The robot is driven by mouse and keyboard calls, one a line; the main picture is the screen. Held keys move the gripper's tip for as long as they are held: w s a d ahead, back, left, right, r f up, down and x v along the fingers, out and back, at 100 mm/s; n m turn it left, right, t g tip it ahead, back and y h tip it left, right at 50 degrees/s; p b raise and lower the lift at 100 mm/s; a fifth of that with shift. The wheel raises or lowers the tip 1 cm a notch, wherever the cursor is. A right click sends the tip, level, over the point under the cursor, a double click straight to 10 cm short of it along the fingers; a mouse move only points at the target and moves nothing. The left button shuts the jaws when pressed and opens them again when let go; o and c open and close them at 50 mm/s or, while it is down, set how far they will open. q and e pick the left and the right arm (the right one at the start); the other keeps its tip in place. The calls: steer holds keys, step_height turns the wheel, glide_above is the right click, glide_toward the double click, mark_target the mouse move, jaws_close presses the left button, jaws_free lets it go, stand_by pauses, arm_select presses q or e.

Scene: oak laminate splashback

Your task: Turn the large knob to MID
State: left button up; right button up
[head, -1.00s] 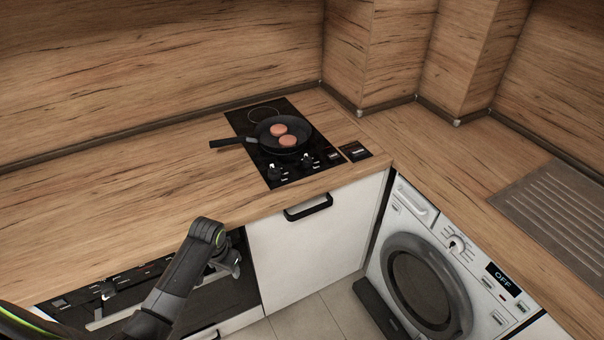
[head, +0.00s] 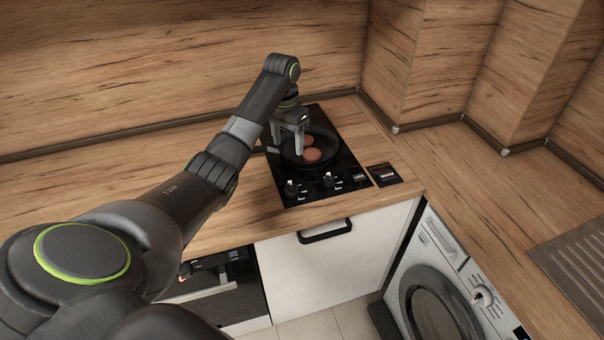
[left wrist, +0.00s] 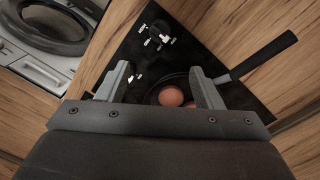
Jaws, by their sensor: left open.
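The black hob (head: 350,172) has two dark knobs with pale marks on its front part, a left knob (head: 291,188) and a right knob (head: 330,180). I cannot tell which is the large one or read their settings. My left gripper (head: 289,146) is open and points down above the hob, behind the left knob and in front of the pan's left side. In the left wrist view, its spread fingers (left wrist: 159,68) have nothing between them; a knob (left wrist: 158,30) shows beyond the fingertips. My right gripper is not in view.
A small dark panel (head: 384,173) lies right of the hob. The wooden counter (head: 110,175) is clear at left.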

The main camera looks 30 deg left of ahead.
arm_select(q)
steer(key=b, duration=0.4)
glide_above(292, 184)
steer(key=f, duration=0.8)
steer(key=shift+a+f, duration=0.1)
steer(key=shift+a, duration=0.1)
step_height(292, 184, down, 8)
steer(key=shift+s+d+r+p, duration=0.1)
steer(key=shift+d+r+p, duration=0.05)
steer(key=shift+p, duration=0.25)
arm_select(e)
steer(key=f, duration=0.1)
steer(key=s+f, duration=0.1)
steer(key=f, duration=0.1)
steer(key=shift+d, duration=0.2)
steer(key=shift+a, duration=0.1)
arm_select(q)
steer(key=c, duration=1)
steer(key=shift+o, duration=0.2)
